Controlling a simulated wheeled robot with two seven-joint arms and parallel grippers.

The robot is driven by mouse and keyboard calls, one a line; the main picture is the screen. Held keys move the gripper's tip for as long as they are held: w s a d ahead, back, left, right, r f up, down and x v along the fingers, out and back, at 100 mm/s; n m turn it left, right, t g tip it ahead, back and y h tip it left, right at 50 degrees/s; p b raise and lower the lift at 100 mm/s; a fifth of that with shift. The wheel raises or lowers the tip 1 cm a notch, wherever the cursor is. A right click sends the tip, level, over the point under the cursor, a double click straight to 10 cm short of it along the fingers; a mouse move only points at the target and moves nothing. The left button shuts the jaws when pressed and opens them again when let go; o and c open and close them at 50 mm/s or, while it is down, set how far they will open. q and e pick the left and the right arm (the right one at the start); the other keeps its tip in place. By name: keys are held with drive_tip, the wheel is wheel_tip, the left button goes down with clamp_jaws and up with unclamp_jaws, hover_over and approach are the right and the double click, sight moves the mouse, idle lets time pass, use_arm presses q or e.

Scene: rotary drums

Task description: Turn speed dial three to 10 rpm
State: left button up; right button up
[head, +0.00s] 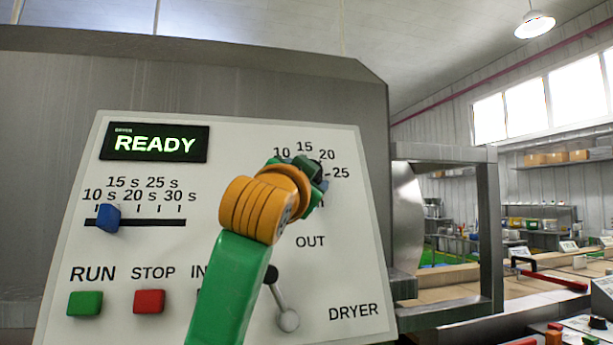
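The speed dial sits at the upper right of the white control panel (215,270), under a scale (304,147) reading 10, 15, 20 and 25. The dial itself is mostly or wholly hidden behind my gripper, so its setting cannot be read. My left arm, green with an orange wrist, comes up from the bottom, left of centre. My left gripper (309,172) is at the dial's place, its dark green parts just below the scale numbers. I cannot tell whether its fingers are open or shut on the dial. My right gripper is not in view.
The panel, marked DRYER, has a lit READY display (154,144), a blue slider (108,218), a green RUN button (85,304), a red STOP button (149,302) and an IN/OUT lever (287,312) close to my arm. A metal frame (489,235) stands right.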

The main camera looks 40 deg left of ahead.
use_arm(q)
drive_tip(key=o, duration=1.2)
drive_tip(key=shift+r, duration=0.1)
drive_tip(key=shift+c, duration=0.2)
drive_tip(key=shift+d, duration=0.1)
drive_tip(key=b+v, duration=0.4)
drive_tip(key=v, duration=0.3)
